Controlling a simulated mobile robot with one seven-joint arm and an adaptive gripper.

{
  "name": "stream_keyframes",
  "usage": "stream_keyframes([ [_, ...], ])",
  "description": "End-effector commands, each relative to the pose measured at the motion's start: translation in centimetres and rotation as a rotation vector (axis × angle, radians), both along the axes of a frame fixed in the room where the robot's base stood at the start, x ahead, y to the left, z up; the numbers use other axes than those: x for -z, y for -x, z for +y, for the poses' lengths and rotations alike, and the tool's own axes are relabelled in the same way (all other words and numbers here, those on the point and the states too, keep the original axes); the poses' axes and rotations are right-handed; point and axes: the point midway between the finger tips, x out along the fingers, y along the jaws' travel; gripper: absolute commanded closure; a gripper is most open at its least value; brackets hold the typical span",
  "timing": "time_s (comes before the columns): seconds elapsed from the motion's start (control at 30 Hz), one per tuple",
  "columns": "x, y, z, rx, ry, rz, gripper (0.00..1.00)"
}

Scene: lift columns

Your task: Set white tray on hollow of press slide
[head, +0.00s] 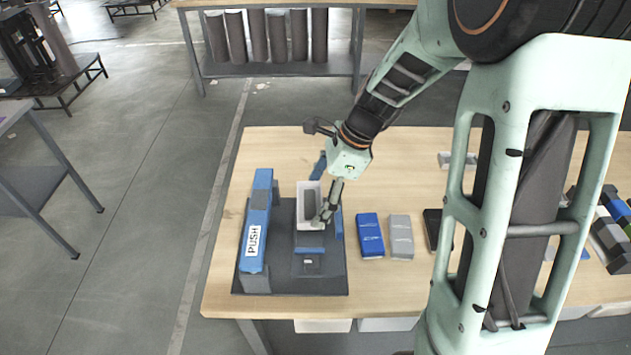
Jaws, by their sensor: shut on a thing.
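The white tray (302,209) is a small open rectangular box with a dark interior, in the middle of the head view. It is over the press at the left of the wooden table. My gripper (323,217) comes down from the upper right and is shut on the tray's right side near its front end. The grey press slide (312,265), with a blue edge at its rear, shows in front of the tray. The slide's hollow is not clearly visible, with the tray over that area. I cannot tell whether the tray rests on it or hangs just above.
A blue lever marked PUSH (258,215) stands left of the tray on the dark press base (330,280). A blue box (370,236) and a grey box (401,237) stand to the right. My arm hides part of the table's right side. Bare wood lies in front of the boxes.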

Motion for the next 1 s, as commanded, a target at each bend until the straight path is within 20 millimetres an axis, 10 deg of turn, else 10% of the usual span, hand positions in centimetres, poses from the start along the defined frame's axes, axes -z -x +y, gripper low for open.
stream_keyframes([
  [1.0, 5.5, 0.0, 0.2, 0.043, 0.000, 0.001, 0.46],
])
